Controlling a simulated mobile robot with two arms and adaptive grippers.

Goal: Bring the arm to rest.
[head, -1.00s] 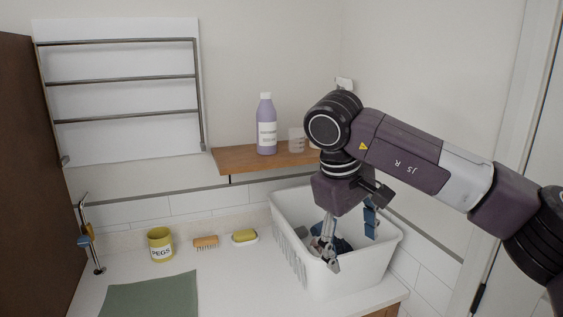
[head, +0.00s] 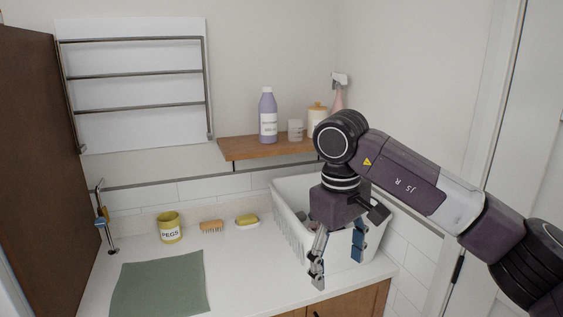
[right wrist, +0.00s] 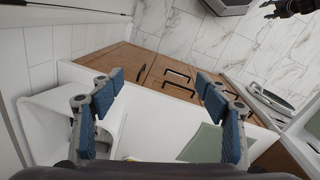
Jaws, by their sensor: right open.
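My right gripper (head: 338,262) is open, with its fingers pointing down and nothing between them. In the head view it hangs in front of the white basket (head: 287,222), hiding part of it. Its blue-padded fingers (right wrist: 160,85) are spread wide in the right wrist view, above the counter's front edge and the wooden drawers (right wrist: 165,82). My right arm reaches in from the right side of the head view.
On the counter are a yellow pegs pot (head: 170,230), a brush (head: 211,226), a yellow sponge (head: 247,220) and a green mat (head: 160,282).

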